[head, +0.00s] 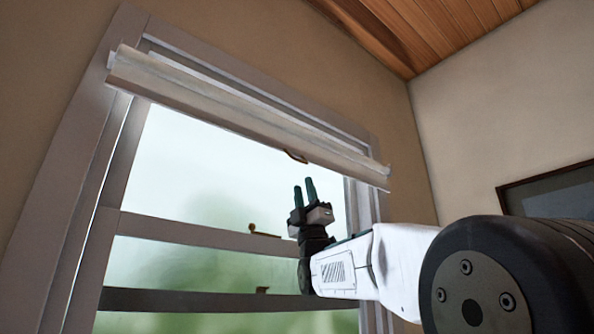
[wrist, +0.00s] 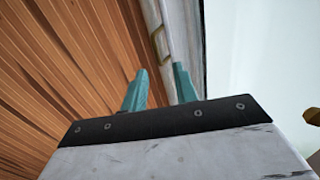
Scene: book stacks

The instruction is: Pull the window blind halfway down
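The window blind (head: 230,104) is rolled up as a pale bar across the top of the window. A small brown pull handle (head: 295,156) hangs from its lower edge, right of the middle. My gripper (head: 304,188) is below the handle, fingers pointing up, apart from it. The two teal fingers are spread with a gap between them and hold nothing. In the wrist view the gripper (wrist: 158,85) shows at the bottom, with the pale blind (wrist: 183,45) and the handle (wrist: 159,42) beyond the fingertips.
The window frame (head: 190,231) has crossbars behind my arm, with a small brass latch (head: 262,231) on one. A wooden ceiling (head: 430,30) is above. A dark-framed picture (head: 550,190) hangs on the right wall. The space between gripper and handle looks clear.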

